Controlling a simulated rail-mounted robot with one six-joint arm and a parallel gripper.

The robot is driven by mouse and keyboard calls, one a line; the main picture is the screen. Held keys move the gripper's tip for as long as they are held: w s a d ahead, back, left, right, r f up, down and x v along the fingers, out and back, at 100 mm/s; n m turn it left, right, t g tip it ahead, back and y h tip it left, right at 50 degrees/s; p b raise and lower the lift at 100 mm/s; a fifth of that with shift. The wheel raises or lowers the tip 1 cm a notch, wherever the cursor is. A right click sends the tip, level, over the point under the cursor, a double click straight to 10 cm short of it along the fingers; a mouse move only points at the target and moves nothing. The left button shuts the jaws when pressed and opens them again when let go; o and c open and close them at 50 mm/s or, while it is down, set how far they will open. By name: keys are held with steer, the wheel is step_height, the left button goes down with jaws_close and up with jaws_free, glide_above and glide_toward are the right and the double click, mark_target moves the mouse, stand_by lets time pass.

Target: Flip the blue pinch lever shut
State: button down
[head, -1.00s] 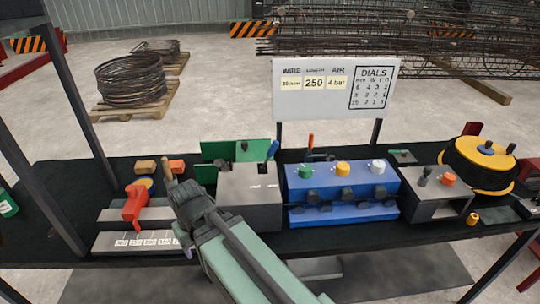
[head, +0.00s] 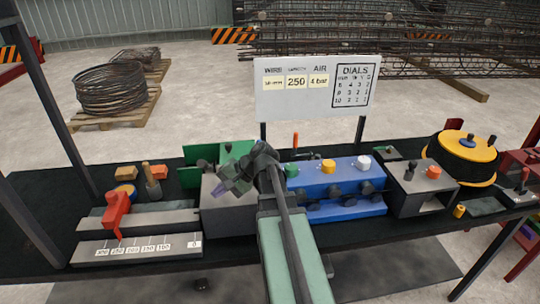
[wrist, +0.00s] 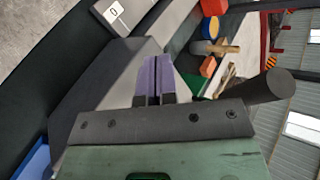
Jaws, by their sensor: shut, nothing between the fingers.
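The blue pinch lever is not visible in either current view; my wrist covers the part of the grey box where it stood. The grey box (head: 226,216) with a green plate (head: 237,151) at its back stands left of the blue dial unit. My gripper (head: 229,187) is over the grey box, pointing left in the head view. Its purple fingers (wrist: 154,75) are together and empty in the wrist view, above the grey surface (wrist: 105,90). I cannot tell whether they touch the box.
The blue dial unit (head: 333,191) with coloured knobs is close on the right. A red-handled tool (head: 117,212) on a numbered scale (head: 130,249) is to the left. A sign board (head: 317,90) stands behind. A black and yellow reel (head: 466,158) is far right.

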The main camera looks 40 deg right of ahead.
steer(key=d+t+b, duration=0.2)
steer(key=d, duration=0.3)
steer(key=d+f+m+t+b, duration=0.1)
steer(key=d+t+b, duration=0.1)
steer(key=d, duration=0.3)
steer(key=d+f+m+t+b, duration=0.1)
steer(key=d+t+b, duration=0.1)
steer(key=d, duration=0.4)
steer(key=shift+s+f+t+y, duration=0.2)
steer(key=shift+s+t+y, duration=0.05)
steer(key=shift+t+y, duration=0.05)
steer(key=s+d+r+t+b, duration=0.1)
steer(key=s+d+t, duration=0.1)
steer(key=d, duration=0.2)
steer(key=s+d+r+m+t+h+b, duration=0.1)
steer(key=s+d+t, duration=0.1)
steer(key=d, duration=0.3)
steer(key=s+d+r+m+t+h+b, duration=0.1)
steer(key=s+d+t, duration=0.1)
steer(key=d, duration=0.3)
steer(key=shift+s+d+b, duration=0.2)
steer(key=shift+s+b, duration=0.2)
steer(key=shift+s, duration=0.2)
steer(key=shift+s+d+r+m+t, duration=0.15)
steer(key=shift+s+m+t, duration=0.05)
steer(key=shift+m+t, duration=0.1)
